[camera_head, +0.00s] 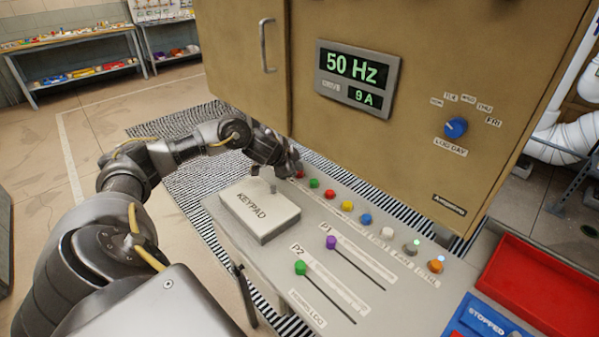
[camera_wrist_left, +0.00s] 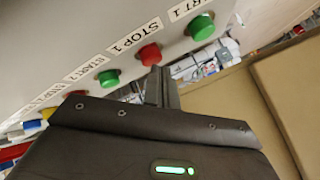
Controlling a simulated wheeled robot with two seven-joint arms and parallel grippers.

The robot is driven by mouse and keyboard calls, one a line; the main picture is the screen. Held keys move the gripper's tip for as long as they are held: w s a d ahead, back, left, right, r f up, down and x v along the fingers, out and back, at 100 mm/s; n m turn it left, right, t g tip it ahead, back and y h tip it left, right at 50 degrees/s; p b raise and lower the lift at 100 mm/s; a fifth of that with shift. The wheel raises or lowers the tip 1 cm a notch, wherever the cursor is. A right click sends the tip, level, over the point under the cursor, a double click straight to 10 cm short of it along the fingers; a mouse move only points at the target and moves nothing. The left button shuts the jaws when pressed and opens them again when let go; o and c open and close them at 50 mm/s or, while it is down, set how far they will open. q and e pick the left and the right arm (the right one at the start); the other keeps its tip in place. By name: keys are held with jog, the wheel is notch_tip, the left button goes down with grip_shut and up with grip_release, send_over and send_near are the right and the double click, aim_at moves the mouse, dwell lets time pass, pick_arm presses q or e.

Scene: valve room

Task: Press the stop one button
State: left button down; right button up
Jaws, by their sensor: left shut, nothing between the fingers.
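The stop one button is a red knob (camera_wrist_left: 150,53) beside the label STOP 1 in the left wrist view. In the head view it appears to be the red knob (camera_head: 299,173) at the far left of the button row, partly covered by my gripper. My left gripper (camera_head: 290,163) is shut and empty, at that end of the row. In the wrist view its fingertips (camera_wrist_left: 160,72) are right at the red knob; I cannot tell whether they touch it. The green START 1 button (camera_wrist_left: 202,27) is beside it; in the head view it is hidden. My right gripper is out of view.
Green START 2 (camera_head: 314,183) and another red button (camera_head: 330,194) follow along the sloping console, then several other coloured knobs. A keypad box (camera_head: 262,212) and two sliders are nearer me. The brown cabinet (camera_head: 340,135) rises behind the row. A red tray (camera_head: 545,300) is at right.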

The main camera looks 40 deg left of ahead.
pick_arm(q)
jog(key=shift+f, duration=0.35)
jog(key=shift+r, duration=0.1)
dwell(0.4)
jog(key=shift+r+p, duration=0.85)
jog(key=shift+p, duration=0.15)
notch_tip(320, 180, up, 5)
jog(key=p, duration=0.5)
dwell(0.6)
